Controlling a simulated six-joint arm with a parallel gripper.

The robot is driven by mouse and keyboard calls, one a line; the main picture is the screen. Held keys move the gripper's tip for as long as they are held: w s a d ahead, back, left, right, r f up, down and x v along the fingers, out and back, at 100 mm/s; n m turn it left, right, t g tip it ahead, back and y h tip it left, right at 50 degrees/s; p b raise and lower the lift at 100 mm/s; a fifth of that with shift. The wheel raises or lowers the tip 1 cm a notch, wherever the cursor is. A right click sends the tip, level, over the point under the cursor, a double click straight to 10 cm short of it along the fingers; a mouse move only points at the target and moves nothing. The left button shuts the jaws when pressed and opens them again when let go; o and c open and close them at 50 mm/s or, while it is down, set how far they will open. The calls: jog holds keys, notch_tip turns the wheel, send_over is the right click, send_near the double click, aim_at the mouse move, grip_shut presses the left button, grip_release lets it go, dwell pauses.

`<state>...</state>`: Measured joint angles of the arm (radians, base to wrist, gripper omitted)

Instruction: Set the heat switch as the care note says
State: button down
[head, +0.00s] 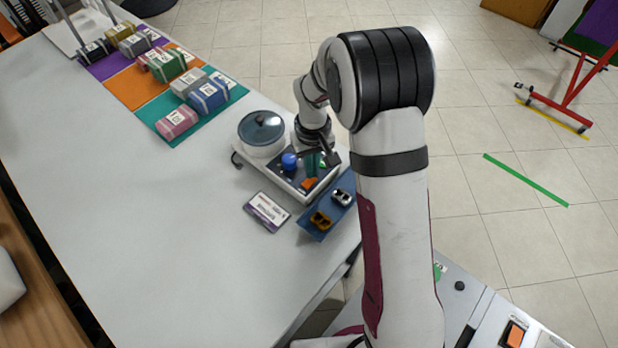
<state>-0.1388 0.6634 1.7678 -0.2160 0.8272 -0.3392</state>
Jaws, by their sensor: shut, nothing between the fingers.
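A small white device (284,181) with a dark control panel stands on the light table. On the panel are a blue round knob (289,161), an orange part (309,184) and a green part. I cannot tell which of them is the heat switch or how it is set. A white card (267,211) with a purple edge lies flat in front of the device; it may be the care note, and its print is too small to read. My gripper (328,160) is shut and empty, pointing down over the panel's far right side, partly hiding it. I cannot tell whether it touches the panel.
A round pot-like part with a dark lid (262,128) sits at the device's back left. A blue tray (323,222) with a silver and a yellow-brown piece is at its right front. Wrapped bundles (177,121) lie on coloured mats farther back. The table's left is clear.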

jog(key=shift+f, duration=0.5)
notch_tip(320, 180, up, 7)
jog(key=shift+f, duration=0.15)
jog(key=shift+r, duration=0.2)
dwell(0.4)
jog(key=s+d+r+m, duration=0.2)
jog(key=s+r+m, duration=0.2)
jog(key=s+r, duration=0.7)
jog(key=s+f+m+y, duration=0.1)
jog(key=s+m, duration=0.3)
jog(key=s, duration=1.3)
jog(key=shift+d+f+m+y, duration=0.15)
jog(key=shift+m+y, duration=0.15)
jog(key=shift+y, duration=0.1)
